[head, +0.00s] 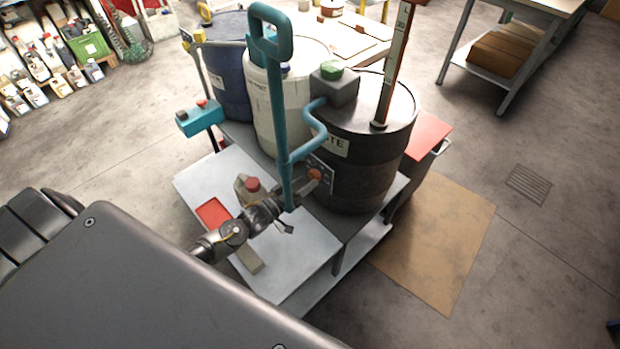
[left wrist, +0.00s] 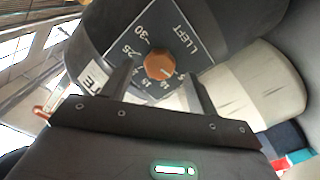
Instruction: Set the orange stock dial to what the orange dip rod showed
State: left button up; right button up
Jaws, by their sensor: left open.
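The orange stock dial (head: 315,175) is a round knob on a dark plate low on the black barrel (head: 362,185). In the left wrist view the orange knob (left wrist: 158,65) sits on a plate with numbers such as 25, 30 and "L LEFT"; a pale mark shows on its right side, its exact reading unclear. My left gripper (left wrist: 157,80) is open, its two fingers on either side of the knob in the picture; I cannot tell whether they touch it. The orange dip rod (head: 395,70) stands upright in the black barrel's top; its scale is too small to read.
A teal pump handle (head: 283,120) rises in front of the white barrel (head: 262,100), close to my left arm. A blue barrel (head: 228,85) stands behind. A red tray (head: 213,213) lies on the white bench top (head: 300,270).

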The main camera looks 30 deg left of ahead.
aim_at(315, 175)
pick_arm(q)
jog(key=shift+x, duration=1.5)
jog(key=c, duration=1)
